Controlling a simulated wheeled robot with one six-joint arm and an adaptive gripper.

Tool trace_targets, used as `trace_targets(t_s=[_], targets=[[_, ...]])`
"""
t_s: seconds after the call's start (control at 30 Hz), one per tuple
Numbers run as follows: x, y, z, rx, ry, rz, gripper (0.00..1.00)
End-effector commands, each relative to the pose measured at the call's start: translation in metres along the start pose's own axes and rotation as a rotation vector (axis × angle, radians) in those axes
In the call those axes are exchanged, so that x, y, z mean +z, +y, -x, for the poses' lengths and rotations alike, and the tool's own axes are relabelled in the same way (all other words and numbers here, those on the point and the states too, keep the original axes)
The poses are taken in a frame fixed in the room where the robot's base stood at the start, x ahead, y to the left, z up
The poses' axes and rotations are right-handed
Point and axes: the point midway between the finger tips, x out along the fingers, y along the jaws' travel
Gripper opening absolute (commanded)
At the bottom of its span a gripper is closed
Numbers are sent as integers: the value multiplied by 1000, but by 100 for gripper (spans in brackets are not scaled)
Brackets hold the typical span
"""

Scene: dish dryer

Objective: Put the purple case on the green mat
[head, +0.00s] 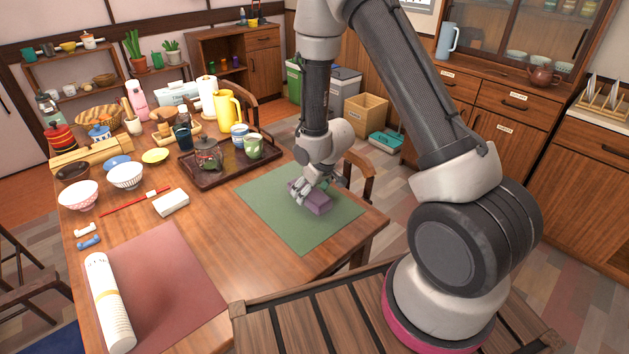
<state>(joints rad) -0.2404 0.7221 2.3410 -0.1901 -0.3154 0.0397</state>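The purple case (318,204) is a small box low over the green mat (270,222), within the mat's outline in the head view. I cannot tell whether it rests fully on the mat or hangs just above it. My gripper (306,193) points down at the case, with a finger at its left end. The case and the gripper's own body hide part of the fingers. I cannot tell whether they grip the case or stand loose around it.
A dark tray (215,180) with a glass teapot (207,154) and mugs stands behind the mat. A dark red mat (182,300) with a white patterned roll (108,302) lies at the front left. Bowls and dishes crowd the table's left. The green mat's front part is bare.

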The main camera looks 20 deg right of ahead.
Motion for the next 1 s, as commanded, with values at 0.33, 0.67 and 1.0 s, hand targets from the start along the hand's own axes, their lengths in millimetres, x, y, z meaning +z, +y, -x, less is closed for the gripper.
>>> trace_targets(t_s=[0.33, 0.67, 1.0], targets=[[-1, 0, 75, 1, 4, 1, 76], [1, 0, 110, 1, -1, 0, 76], [-6, 30, 177, 86, 10, -53, 76]])
